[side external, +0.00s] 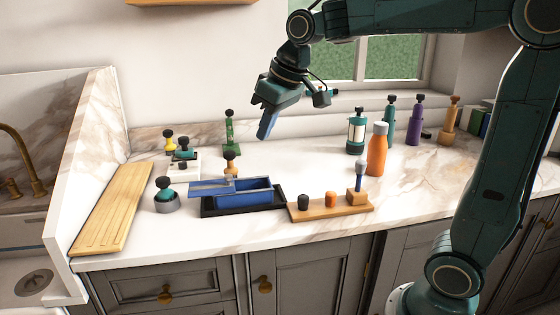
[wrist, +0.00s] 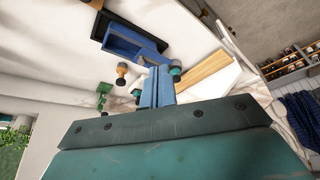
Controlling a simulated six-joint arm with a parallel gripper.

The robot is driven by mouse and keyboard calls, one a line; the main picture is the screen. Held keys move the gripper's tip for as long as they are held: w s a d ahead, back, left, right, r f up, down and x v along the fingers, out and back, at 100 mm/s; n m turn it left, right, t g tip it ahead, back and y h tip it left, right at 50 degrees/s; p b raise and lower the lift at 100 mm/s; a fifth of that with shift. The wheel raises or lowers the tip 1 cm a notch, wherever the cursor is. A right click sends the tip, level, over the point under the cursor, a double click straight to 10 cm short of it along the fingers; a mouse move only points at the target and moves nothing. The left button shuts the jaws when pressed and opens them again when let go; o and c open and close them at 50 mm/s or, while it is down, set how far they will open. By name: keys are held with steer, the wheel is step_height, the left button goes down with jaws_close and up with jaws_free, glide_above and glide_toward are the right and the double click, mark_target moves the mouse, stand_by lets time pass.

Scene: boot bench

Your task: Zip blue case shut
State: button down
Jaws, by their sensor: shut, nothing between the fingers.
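The blue case (side external: 245,197) sits on a black tray (side external: 209,209) on the marble counter. It is a long open-topped box, with a grey-blue sliding piece (side external: 210,187) at its left end, sticking out to the left. In the wrist view the blue case (wrist: 128,45) lies toward the top. My gripper (side external: 267,126) is above the counter, behind and higher than the case, apart from it. Its blue fingers point down and are shut with nothing between them. The fingers also show in the wrist view (wrist: 157,88). Whether the case has a zip pull is too small to tell.
A wooden board (side external: 331,207) with small pegs stands right of the case. An orange bottle (side external: 377,150) and several dark-topped tools stand behind it.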

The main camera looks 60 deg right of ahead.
steer(key=w+d+f, duration=0.2)
steer(key=w+d, duration=0.1)
steer(key=w, duration=0.8)
steer(key=n+g, duration=0.1)
glide_above(212, 181)
steer(key=s, duration=0.3)
step_height(212, 181, down, 7)
steer(key=shift+d+r, duration=0.15)
steer(key=shift+d, duration=0.15)
steer(key=x, duration=1)
steer(key=shift+s+a, duration=0.15)
steer(key=shift+s, duration=0.05)
steer(key=shift+s+d, duration=0.15)
steer(key=shift+s, duration=0.8)
steer(key=shift+s+d, duration=0.15)
steer(key=shift+s, duration=0.8)
